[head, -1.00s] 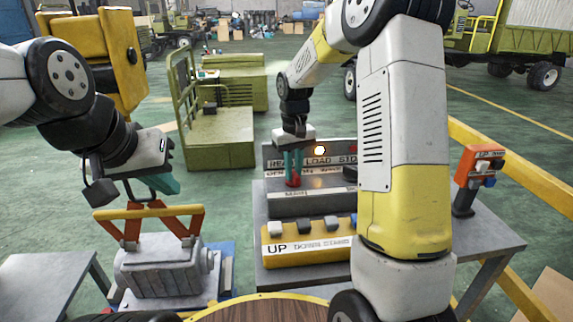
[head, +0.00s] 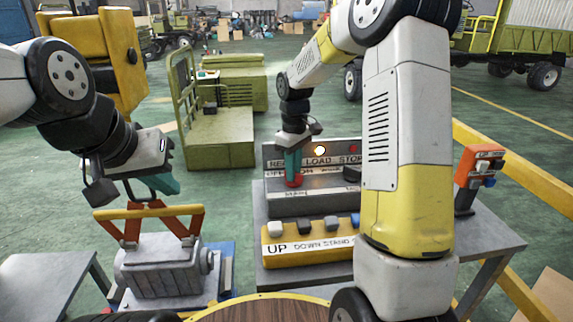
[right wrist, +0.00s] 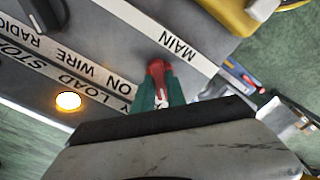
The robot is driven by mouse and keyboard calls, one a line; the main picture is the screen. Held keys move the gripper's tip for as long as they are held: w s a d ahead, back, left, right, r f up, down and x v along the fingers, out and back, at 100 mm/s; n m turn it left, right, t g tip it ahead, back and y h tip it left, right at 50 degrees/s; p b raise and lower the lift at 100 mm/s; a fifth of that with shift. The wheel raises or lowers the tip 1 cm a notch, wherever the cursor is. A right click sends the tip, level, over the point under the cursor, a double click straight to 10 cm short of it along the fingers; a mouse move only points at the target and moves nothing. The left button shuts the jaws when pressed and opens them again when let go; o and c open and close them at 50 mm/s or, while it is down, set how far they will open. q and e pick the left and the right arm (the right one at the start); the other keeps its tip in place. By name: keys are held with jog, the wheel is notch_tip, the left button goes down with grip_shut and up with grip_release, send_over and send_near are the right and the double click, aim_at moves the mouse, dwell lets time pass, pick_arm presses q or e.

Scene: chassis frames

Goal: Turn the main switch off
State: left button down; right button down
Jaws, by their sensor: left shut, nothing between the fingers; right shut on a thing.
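The red main switch handle (head: 293,182) stands on the sloped grey panel (head: 318,207) on the table. It also shows in the right wrist view (right wrist: 157,69), beside the MAIN label (right wrist: 178,46). My right gripper (head: 293,172) points down with its green fingers shut on the red handle. In the right wrist view the fingers (right wrist: 157,94) sit on both sides of it and hide its lower part. My left gripper (head: 166,185) is shut and empty, above the yellow bar of a grey box, away from the switch.
An amber lamp (head: 320,151) glows on the panel behind the switch. A yellow button box (head: 285,254) marked UP, DOWN, STAND sits in front. An orange control box (head: 480,165) stands at the right. The grey box (head: 168,270) with orange arms is at lower left.

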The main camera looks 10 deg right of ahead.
dwell(0.3)
jog(key=c, duration=1.4)
grip_release()
jog(key=shift+o, duration=0.2)
notch_tip(320, 180, up, 7)
jog(key=shift+r, duration=0.45)
